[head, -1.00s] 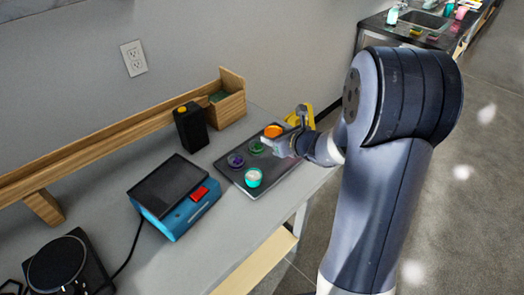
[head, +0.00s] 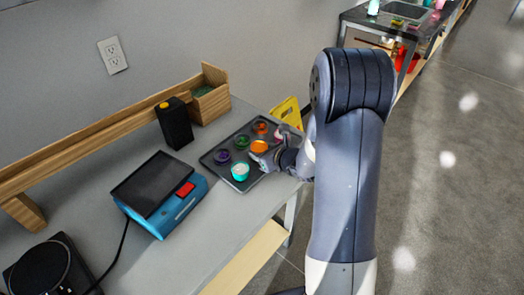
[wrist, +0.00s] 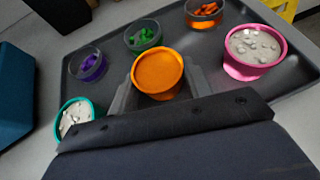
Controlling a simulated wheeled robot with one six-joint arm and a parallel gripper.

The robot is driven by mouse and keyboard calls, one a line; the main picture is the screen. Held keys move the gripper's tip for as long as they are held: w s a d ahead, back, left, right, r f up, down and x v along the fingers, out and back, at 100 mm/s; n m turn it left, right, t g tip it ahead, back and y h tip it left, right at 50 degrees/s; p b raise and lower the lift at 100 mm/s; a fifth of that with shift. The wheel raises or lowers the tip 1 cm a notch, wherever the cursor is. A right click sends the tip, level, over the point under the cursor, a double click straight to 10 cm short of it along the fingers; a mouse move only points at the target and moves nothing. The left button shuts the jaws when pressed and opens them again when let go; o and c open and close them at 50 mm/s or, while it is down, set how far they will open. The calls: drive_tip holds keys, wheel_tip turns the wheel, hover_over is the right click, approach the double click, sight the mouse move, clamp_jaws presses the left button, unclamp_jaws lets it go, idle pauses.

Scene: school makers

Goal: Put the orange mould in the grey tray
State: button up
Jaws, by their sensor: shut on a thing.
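The orange mould (head: 260,146) is a small round cup, and my gripper (wrist: 158,85) is shut on it, with one finger on either side in the wrist view. The mould is upright over the grey tray (head: 225,174). I cannot tell whether its base touches the tray, as my gripper hides the area below it. The tray's bare floor also shows in the wrist view (wrist: 212,48). A teal mould (head: 239,171) and a pink mould (wrist: 255,50), both with pale contents, are on the tray to either side of the orange one.
Clear bowls with purple (wrist: 88,66), green (wrist: 143,36) and orange pieces (wrist: 204,12) line the tray's far side. A blue device (head: 160,194) and a black box (head: 174,122) stand left of the tray. A yellow object (head: 287,112) is behind it.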

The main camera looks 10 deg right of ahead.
drive_tip(key=shift+f, duration=0.15)
drive_tip(key=o, duration=1.1)
drive_tip(key=shift+s+d+r, duration=0.1)
drive_tip(key=shift+r, duration=0.2)
drive_tip(key=v, duration=1.1)
drive_tip(key=shift+s+d+r+p, duration=0.1)
drive_tip(key=shift+s+r+p, duration=0.1)
drive_tip(key=shift+s+p, duration=0.15)
drive_tip(key=shift+w, duration=0.15)
drive_tip(key=x, duration=1.2)
drive_tip(key=shift+f+b, duration=0.15)
drive_tip(key=shift+b, duration=0.15)
drive_tip(key=shift+r, duration=0.6)
